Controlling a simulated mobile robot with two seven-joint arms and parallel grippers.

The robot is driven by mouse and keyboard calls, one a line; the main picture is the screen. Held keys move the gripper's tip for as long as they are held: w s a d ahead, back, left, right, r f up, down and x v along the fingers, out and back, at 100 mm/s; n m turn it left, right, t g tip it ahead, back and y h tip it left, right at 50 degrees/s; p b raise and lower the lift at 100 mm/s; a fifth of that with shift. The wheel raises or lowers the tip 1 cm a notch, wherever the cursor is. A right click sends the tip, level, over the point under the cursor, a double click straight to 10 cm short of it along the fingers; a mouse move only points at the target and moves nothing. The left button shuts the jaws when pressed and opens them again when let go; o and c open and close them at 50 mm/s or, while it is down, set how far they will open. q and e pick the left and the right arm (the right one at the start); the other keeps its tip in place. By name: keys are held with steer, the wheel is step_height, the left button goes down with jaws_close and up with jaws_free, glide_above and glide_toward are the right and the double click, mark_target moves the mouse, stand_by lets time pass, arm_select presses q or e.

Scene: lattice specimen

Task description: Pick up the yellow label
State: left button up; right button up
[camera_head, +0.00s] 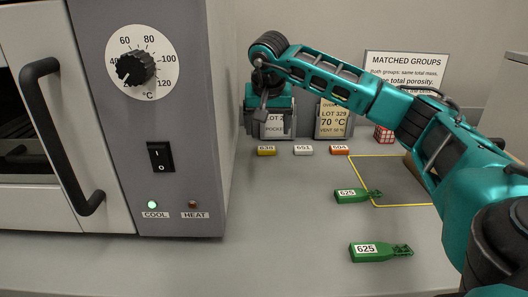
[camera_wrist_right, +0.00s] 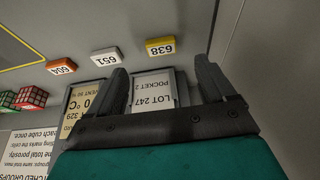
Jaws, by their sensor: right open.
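The yellow label (camera_head: 266,151), marked 638, lies flat on the grey bench at the left end of a row of three small labels. It also shows in the right wrist view (camera_wrist_right: 160,46), beyond the fingertips. My right gripper (camera_head: 264,108) is above the bench, behind the yellow label in the head view and in front of a LOT card. In the wrist view its two dark fingers (camera_wrist_right: 162,76) are spread apart with nothing held between them. My left gripper is not in view.
A white label (camera_head: 303,150) and an orange label (camera_head: 339,150) lie right of the yellow one. Two green tags (camera_head: 366,251) lie nearer. A grey oven (camera_head: 190,100) stands left. LOT cards (camera_head: 333,120) and a patterned cube (camera_head: 384,135) stand behind. The front-centre bench is clear.

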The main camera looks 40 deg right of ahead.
mark_target(266, 148)
steer(key=x, duration=0.2)
steer(key=b+x, duration=0.1)
steer(key=x, duration=0.5)
steer(key=shift+w+d+f+b, duration=0.1)
steer(key=shift+w+d+b, duration=0.15)
steer(key=shift+w+b, duration=0.1)
steer(key=c, duration=1.1)
